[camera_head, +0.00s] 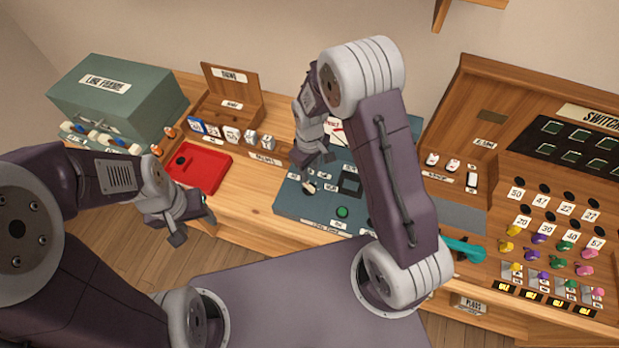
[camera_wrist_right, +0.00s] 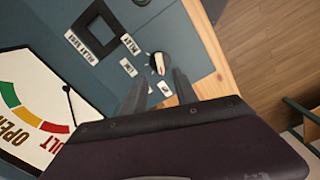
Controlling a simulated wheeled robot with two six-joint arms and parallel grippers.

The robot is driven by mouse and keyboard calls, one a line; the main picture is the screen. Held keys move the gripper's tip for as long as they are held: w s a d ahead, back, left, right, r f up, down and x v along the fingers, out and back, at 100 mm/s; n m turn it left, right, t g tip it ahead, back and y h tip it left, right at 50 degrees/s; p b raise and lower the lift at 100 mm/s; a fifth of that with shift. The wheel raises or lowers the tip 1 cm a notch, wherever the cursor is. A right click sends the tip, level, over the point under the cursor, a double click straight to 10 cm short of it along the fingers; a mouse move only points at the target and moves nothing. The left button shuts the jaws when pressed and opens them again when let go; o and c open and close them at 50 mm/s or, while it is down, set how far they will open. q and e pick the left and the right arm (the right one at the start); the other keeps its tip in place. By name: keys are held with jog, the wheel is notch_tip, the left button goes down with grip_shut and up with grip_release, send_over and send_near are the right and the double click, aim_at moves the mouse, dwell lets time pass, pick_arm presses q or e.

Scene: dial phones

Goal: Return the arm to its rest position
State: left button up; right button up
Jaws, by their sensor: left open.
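My left gripper (camera_head: 192,226) hangs empty and open over the table's front edge, in front of the red tray. My right arm reaches over the blue-grey panel (camera_head: 290,202). My right gripper (camera_head: 314,160) points down above the panel's left part. In the right wrist view its two fingers (camera_wrist_right: 158,84) stand apart with nothing between them. A small dark and white knob (camera_wrist_right: 157,63) shows just beyond the fingertips, apart from them as far as I can tell.
A red tray (camera_head: 221,162) and a green line-finder box (camera_head: 118,91) stand at the left. A wooden switchboard (camera_head: 461,105) with coloured plugs fills the right. A teal handset (camera_head: 463,249) lies at its front. A green button (camera_head: 342,212) sits on the panel.

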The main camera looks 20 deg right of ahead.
jog(key=shift+r, duration=0.25)
dwell(0.3)
jog(key=d+r+m+t+b, duration=0.2)
jog(key=d+r+b, duration=0.1)
jog(key=r, duration=0.3)
jog(key=s+d+m, duration=0.2)
jog(key=s+m, duration=0.3)
jog(key=s, duration=0.7)
jog(key=shift+s+d+f+g, duration=0.15)
jog(key=shift+s+g, duration=0.25)
